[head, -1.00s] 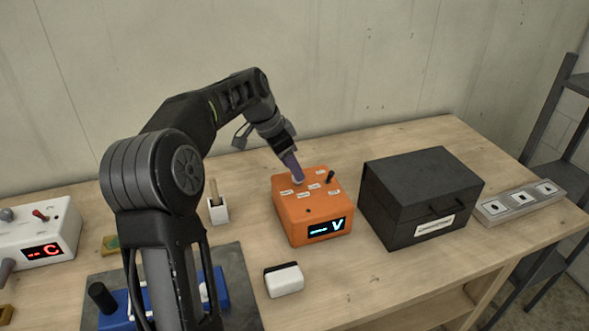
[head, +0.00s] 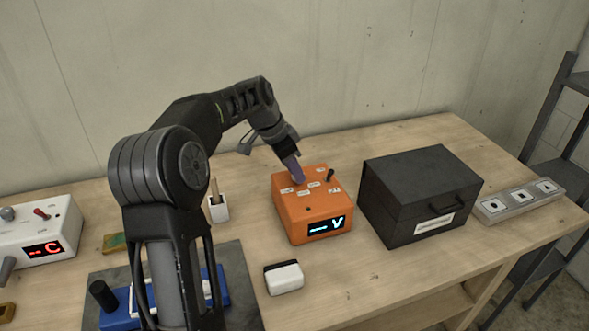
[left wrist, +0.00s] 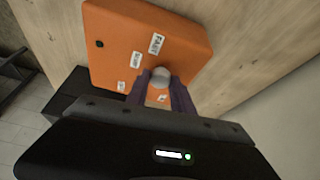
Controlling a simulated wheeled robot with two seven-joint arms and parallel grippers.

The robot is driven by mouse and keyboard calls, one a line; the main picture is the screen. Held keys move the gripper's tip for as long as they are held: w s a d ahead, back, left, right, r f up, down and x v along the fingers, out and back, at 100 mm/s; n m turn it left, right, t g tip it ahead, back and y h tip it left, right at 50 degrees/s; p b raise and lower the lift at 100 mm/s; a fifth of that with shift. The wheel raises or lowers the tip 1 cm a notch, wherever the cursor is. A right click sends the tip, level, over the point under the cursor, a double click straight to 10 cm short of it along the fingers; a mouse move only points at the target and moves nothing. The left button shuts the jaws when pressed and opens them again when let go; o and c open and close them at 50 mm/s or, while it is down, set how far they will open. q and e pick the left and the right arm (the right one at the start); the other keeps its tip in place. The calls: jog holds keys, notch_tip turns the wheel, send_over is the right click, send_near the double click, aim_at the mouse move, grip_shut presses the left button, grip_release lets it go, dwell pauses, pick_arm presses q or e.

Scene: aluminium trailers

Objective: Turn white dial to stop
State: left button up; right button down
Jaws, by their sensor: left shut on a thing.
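The orange box (head: 306,222) stands on the table, with a lit display (head: 326,226) that reads dashes and "V" on its front. Its top carries small white labels and a black toggle (head: 330,175). My left gripper (head: 298,180) reaches down onto the top of the box. In the left wrist view the white dial (left wrist: 160,77) sits between the two purple fingertips (left wrist: 161,86), which are shut on it. In the head view the fingers hide the dial. The orange box also fills the upper part of the left wrist view (left wrist: 115,35). My right gripper is not in view.
A black case (head: 415,200) stands close to the right of the orange box. A black and white block (head: 284,277) lies in front. A white holder (head: 218,209) stands to the left. A white box (head: 40,232) with a red display is at far left.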

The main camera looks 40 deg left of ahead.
pick_arm(q)
grip_shut()
jog(key=shift+n, duration=0.3)
jog(key=shift+d+n+y+b, duration=0.1)
jog(key=shift+n+y+b, duration=0.3)
jog(key=shift+n+b, duration=0.15)
jog(key=shift+d+n+t+y+b, duration=0.1)
jog(key=shift+n+t+y+b, duration=0.3)
jog(key=shift+n, duration=0.65)
jog(key=n+y+b, duration=0.1)
jog(key=n, duration=0.2)
jog(key=shift+d, duration=0.2)
jog(key=n+y, duration=0.1)
jog(key=n, duration=0.1)
jog(key=n+g+y, duration=0.1)
jog(key=n, duration=0.2)
jog(key=shift+d+b, duration=0.1)
jog(key=shift+b, duration=0.3)
jog(key=o, duration=0.9)
grip_release()
